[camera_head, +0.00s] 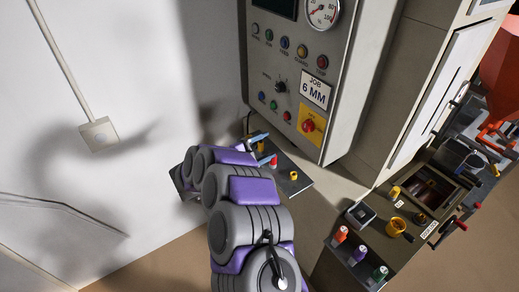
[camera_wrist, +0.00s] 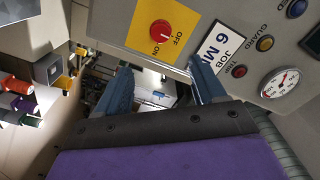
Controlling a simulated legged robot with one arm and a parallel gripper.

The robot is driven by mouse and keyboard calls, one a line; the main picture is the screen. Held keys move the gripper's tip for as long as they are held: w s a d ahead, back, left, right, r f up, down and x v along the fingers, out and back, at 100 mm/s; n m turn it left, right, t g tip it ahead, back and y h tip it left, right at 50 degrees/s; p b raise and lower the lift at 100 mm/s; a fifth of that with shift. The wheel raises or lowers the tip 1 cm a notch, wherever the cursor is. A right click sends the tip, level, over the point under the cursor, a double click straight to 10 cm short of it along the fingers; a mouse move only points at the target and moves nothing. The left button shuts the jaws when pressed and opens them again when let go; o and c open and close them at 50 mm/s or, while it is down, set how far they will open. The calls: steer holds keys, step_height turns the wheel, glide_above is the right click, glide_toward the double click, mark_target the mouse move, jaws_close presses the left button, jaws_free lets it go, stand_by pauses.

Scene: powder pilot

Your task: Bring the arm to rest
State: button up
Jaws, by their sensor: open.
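My arm (camera_head: 248,225), purple and grey, reaches up from the bottom of the head view toward the control panel. My gripper (camera_wrist: 162,84) shows in the wrist view with its two blue fingers apart and nothing between them. In the head view its blue fingertips (camera_head: 257,140) show just below the panel's lower left corner, over a dark shelf; most of the gripper is hidden behind my arm. In the wrist view the right finger lies close in front of the panel's edge by the job label; I cannot tell whether it touches.
The control panel (camera_head: 290,60) carries buttons, a gauge, a "JOB 6 MM" label (camera_head: 315,89) and a red rotary switch (camera_head: 309,125) on yellow. A dark shelf (camera_head: 293,184) lies below. A bench (camera_head: 384,240) with colored bottles stands at right. White wall fills the left.

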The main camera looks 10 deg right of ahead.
steer(key=shift+v, duration=0.85)
steer(key=shift+w, duration=0.1)
